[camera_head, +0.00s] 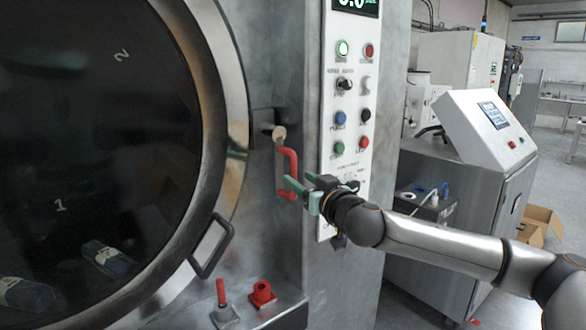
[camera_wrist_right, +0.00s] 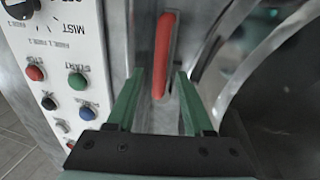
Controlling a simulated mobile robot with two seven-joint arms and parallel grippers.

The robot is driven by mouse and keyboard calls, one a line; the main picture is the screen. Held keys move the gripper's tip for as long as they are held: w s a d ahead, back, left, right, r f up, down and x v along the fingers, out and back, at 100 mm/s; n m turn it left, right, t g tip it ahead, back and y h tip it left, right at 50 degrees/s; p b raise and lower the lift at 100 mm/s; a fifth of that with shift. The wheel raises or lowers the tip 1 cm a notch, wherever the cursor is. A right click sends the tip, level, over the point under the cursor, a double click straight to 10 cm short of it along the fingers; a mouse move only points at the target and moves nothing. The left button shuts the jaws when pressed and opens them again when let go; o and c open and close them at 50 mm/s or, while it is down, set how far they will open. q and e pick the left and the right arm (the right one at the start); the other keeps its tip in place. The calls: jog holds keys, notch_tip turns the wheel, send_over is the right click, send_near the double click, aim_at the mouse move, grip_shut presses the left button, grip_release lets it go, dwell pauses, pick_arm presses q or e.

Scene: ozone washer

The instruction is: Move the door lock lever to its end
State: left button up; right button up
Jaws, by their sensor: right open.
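The door lock lever is a red bar (camera_head: 290,160) on the metal front, right of the round door. Its upper end meets a pale round pivot in the head view, and its lower end bends toward my right gripper (camera_head: 293,188). My right gripper is open, with green fingers at the lever's lower end. In the right wrist view the red lever (camera_wrist_right: 163,50) stands upright, its lower end between the two fingertips of the gripper (camera_wrist_right: 160,80). I cannot tell whether a finger touches it. My left gripper is in neither view.
The round door (camera_head: 85,130) has a metal handle (camera_head: 211,246) low on its rim. A control panel (camera_head: 351,120) with buttons is close right of the lever. Red fittings (camera_head: 261,293) sit on a ledge below. A console cabinet (camera_head: 440,200) stands at right.

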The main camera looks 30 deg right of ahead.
aim_at(295, 175)
jog(key=shift+w+d+p, duration=0.15)
jog(key=shift+w+p, duration=0.1)
jog(key=shift+w, duration=0.85)
jog(key=shift+w+d+p, duration=0.1)
jog(key=shift+w+p, duration=0.1)
jog(key=shift+w, duration=0.85)
jog(key=shift+c, duration=0.4)
grip_shut()
